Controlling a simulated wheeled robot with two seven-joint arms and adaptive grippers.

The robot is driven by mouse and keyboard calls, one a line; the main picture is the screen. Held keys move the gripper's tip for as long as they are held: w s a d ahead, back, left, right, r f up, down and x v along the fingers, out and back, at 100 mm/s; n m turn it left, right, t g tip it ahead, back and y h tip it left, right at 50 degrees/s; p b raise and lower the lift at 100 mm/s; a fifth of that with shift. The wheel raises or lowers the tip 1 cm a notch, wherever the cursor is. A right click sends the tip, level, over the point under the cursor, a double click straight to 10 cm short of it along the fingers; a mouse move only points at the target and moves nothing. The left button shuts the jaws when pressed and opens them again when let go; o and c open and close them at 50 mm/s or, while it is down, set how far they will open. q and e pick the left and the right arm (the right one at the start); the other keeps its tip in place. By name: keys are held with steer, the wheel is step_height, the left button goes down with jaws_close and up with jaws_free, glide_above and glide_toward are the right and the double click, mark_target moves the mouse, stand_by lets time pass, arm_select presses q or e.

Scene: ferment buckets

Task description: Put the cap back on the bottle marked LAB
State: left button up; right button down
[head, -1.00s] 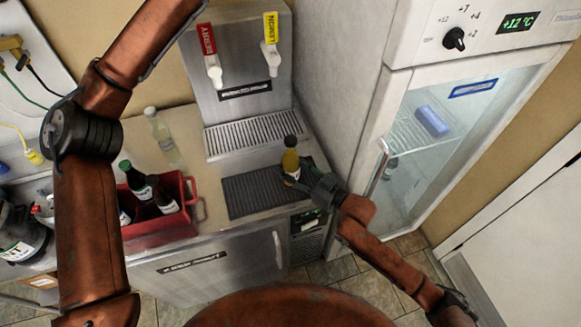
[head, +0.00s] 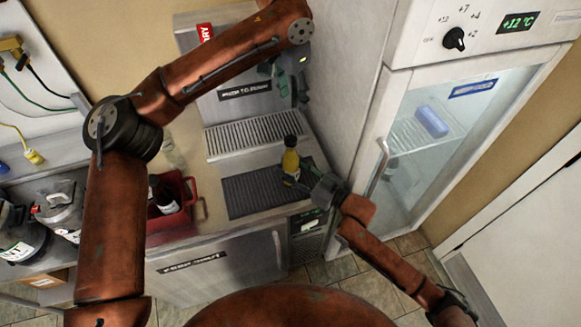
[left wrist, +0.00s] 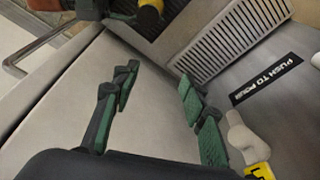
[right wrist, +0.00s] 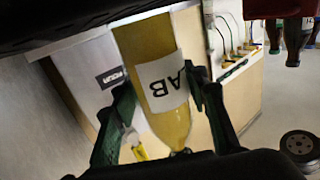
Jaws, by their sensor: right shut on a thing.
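The bottle marked LAB (head: 290,164) holds yellow liquid and stands upright at the dark mat's right edge in the head view. Its top looks dark there; I cannot tell whether that is a cap. My right gripper (head: 317,186) is shut on it, and the right wrist view shows the bottle (right wrist: 160,80) between the fingers, with part of its label readable. My left gripper (head: 287,88) is open and empty, above and behind the bottle, before the dispenser. The left wrist view shows its fingers apart (left wrist: 160,97). I cannot make out a separate cap.
The dispenser's drip grille (head: 255,135) and the dark mat (head: 245,195) lie left of the bottle. A red crate (head: 180,215) with bottles stands further left, partly behind my left arm. The fridge (head: 400,170) stands close on the right.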

arm_select(q)
steer(key=g+y, duration=0.1)
steer(key=g, duration=0.1)
glide_above(290, 139)
step_height(290, 139, down, 2)
steer(key=shift+f+m, duration=0.2)
steer(key=shift+m, duration=0.2)
steer(key=shift+f, duration=4)
jaws_close()
steer(key=shift+m, duration=0.9)
steer(key=shift+o, duration=0.8)
jaws_free()
